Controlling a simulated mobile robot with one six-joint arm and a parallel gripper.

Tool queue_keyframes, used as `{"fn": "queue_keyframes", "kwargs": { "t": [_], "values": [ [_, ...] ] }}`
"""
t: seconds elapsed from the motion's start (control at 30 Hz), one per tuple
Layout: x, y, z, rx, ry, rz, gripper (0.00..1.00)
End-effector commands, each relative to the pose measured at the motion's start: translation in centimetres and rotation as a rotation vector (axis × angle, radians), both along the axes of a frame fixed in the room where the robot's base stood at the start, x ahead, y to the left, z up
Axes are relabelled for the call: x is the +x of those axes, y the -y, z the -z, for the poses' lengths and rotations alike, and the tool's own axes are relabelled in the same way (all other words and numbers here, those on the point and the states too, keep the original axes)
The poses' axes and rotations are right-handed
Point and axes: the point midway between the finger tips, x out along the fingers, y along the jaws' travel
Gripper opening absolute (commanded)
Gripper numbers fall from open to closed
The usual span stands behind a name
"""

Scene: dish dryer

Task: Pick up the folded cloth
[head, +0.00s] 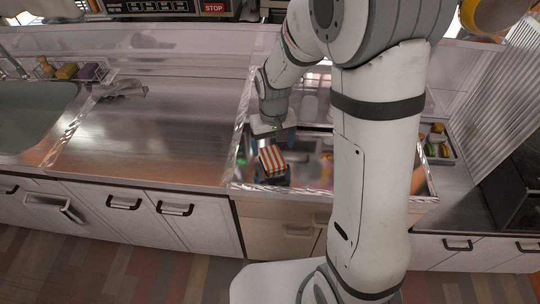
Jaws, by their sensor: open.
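An orange-and-white striped block-shaped bundle (271,159), which looks like the folded cloth, sits in the shiny metal-rimmed basin (232,172) in the middle of the counter. My gripper (277,143) reaches down into the basin and is right at the bundle's upper edge in the picture. It is open; the fingers are small and dark, and I cannot tell whether they touch the bundle or are around it. My arm covers the right part of the basin.
A grey crumpled cloth (122,88) lies on the left counter (135,145), which is otherwise largely clear. A caddy with sponges (67,71) stands by the green-grey sink (35,115). A tray of small colourful items (437,145) and a ribbed panel (500,95) are at right.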

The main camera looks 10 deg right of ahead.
Motion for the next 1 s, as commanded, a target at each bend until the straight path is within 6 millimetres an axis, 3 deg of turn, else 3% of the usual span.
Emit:
{"fn": "queue_keyframes", "kwargs": {
  "t": [0.3, 0.57, 1.0],
  "values": [
    [0.2, -0.1, 4.1, -0.001, -0.003, 0.001, 0.82],
    [0.3, 0.0, 4.3, 0.0, -0.001, 0.002, 0.82],
    [0.3, 0.0, 4.3, 0.0, 0.0, 0.003, 0.46]
  ]
}}
